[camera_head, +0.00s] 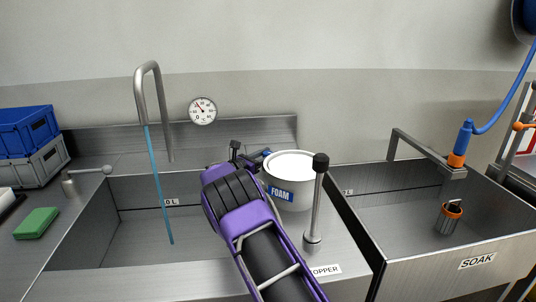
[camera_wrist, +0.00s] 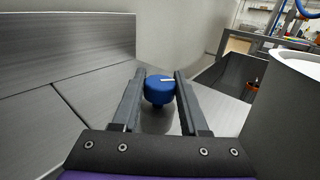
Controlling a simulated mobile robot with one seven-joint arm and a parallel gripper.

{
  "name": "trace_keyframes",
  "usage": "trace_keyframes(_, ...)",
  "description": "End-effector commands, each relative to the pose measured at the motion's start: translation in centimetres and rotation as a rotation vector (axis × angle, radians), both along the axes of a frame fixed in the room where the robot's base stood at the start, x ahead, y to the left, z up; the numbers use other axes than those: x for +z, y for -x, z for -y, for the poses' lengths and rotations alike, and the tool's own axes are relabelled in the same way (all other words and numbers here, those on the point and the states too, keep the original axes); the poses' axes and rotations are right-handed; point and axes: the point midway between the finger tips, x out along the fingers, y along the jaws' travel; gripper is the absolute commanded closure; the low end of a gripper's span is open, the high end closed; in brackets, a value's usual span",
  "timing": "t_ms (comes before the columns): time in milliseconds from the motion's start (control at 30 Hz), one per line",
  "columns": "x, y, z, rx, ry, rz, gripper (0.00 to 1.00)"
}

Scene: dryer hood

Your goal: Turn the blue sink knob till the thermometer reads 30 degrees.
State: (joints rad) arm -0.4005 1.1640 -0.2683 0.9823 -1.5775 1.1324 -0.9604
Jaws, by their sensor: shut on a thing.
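In the wrist view the blue sink knob (camera_wrist: 158,91), with a white mark on top, sits between the two dark fingers of my gripper (camera_wrist: 160,76). The fingers are shut on its sides. In the head view my purple arm reaches to the back of the sink (camera_head: 75,255), and my wrist largely hides the knob. The round thermometer (camera_head: 203,111) hangs on the wall behind the sink. A blue water stream (camera_head: 158,190) falls from the curved tap (camera_head: 139,95) into the sink.
A white FOAM bucket (camera_head: 290,182) stands just right of my gripper. A black-topped stopper lever (camera_head: 316,205) rises in front of it. The SOAK basin (camera_head: 450,272) is at the right. A green sponge (camera_head: 37,223) and stacked crates (camera_head: 28,150) are at the left.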

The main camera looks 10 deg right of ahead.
Motion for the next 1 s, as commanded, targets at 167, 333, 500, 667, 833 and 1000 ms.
trace_keyframes(167,0.29,-0.03,-0.16,0.104,0.003,0.001,1.00)
trace_keyframes(333,0.25,0.01,-0.17,0.167,-0.002,0.000,1.00)
trace_keyframes(500,0.22,0.03,-0.10,0.180,-0.005,-0.002,1.00)
trace_keyframes(667,0.21,0.03,-0.10,0.179,-0.005,-0.002,1.00)
trace_keyframes(833,0.18,0.05,-0.09,0.178,-0.005,-0.002,0.35)
trace_keyframes(1000,0.11,0.07,-0.04,0.177,-0.005,-0.003,0.27)
